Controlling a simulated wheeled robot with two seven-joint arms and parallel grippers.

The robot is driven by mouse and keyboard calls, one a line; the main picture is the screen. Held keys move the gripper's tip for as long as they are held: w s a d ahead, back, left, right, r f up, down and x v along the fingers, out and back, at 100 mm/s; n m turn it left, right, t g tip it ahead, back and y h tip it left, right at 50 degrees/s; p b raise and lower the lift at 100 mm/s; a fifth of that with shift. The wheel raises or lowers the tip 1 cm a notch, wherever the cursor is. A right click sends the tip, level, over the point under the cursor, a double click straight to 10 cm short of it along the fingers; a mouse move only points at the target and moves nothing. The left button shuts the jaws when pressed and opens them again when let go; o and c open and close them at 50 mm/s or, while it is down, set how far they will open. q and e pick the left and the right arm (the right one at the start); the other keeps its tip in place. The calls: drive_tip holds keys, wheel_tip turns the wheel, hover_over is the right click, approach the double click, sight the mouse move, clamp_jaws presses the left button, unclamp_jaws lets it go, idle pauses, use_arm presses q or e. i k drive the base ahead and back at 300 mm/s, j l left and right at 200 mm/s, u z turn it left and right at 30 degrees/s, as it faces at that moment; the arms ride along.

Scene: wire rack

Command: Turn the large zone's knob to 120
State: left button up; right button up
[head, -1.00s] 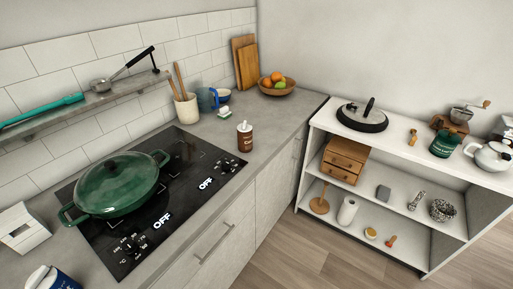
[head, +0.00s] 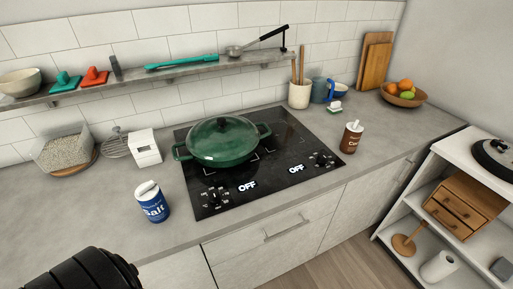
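The black cooktop (head: 287,184) is set in the grey counter, in the middle of the head view. Two dark knobs with printed scales sit at its front edge: a left knob (head: 213,197) and a right knob (head: 321,161). A display reading OFF shows beside each knob. Which knob belongs to the large zone cannot be told. A green lidded pot (head: 222,143) stands on the left rear part of the cooktop. A dark part of my body shows at the bottom left. Neither gripper is in view.
A blue salt container (head: 152,202) and a white box (head: 144,148) stand left of the cooktop. A brown shaker (head: 351,137) stands to its right. A shelf (head: 130,84) with utensils runs above. A white shelf unit (head: 419,193) stands at the right.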

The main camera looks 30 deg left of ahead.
sight(214, 196)
drive_tip(key=u, duration=0.45)
drive_tip(key=k+u, duration=0.15)
drive_tip(key=u, duration=0.75)
drive_tip(key=k, duration=0.05)
